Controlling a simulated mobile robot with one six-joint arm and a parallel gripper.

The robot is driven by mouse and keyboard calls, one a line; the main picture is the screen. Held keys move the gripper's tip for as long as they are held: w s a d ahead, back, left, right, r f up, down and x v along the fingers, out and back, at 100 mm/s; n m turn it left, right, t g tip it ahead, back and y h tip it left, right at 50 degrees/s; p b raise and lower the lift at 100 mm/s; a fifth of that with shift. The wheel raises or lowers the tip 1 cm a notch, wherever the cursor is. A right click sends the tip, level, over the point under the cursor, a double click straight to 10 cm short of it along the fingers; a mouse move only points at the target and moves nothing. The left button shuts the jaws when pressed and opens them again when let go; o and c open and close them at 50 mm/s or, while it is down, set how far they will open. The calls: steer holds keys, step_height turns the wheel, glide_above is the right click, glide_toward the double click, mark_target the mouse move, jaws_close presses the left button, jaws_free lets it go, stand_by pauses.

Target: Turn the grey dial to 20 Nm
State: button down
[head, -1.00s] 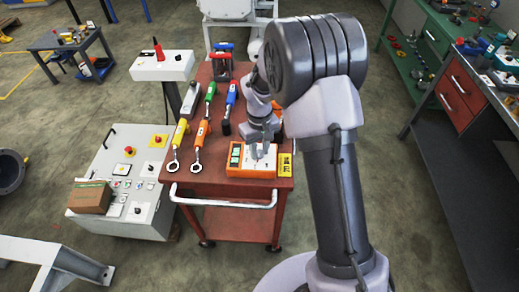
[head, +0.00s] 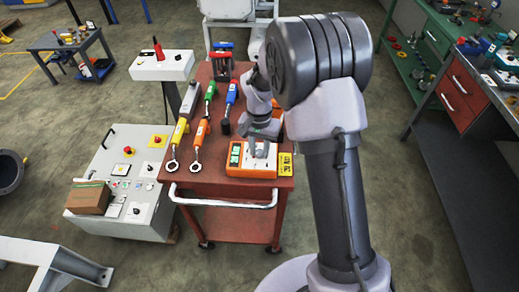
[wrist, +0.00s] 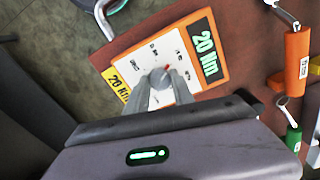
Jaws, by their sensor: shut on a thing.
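The orange torque tester (wrist: 205,75) has a white face with small printed labels around a round grey dial (wrist: 159,77). A small red mark shows at the dial's edge. The tester's display (wrist: 206,48) reads 20 Nm in green, and a yellow tag (wrist: 122,85) beside the tester also reads 20 Nm. My gripper (wrist: 160,84) is shut on the dial, one finger on each side of it. In the head view the tester (head: 252,171) sits near the front of the red cart top, with my gripper over it; my gripper hides the dial there.
Torque wrenches with orange (head: 201,130), yellow (head: 180,131), green and blue handles lie on the cart (head: 222,190) behind and left of the tester. A white handle bar (head: 222,204) runs along the cart's front edge. A grey control cabinet stands at left.

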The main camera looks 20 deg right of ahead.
mark_target(259, 152)
steer(key=shift+m, duration=0.6)
steer(key=c, duration=1.1)
jaws_free()
step_height(259, 152, up, 18)
steer(key=p, duration=0.5)
steer(key=shift+f+p, duration=0.25)
steer(key=shift+p, duration=0.05)
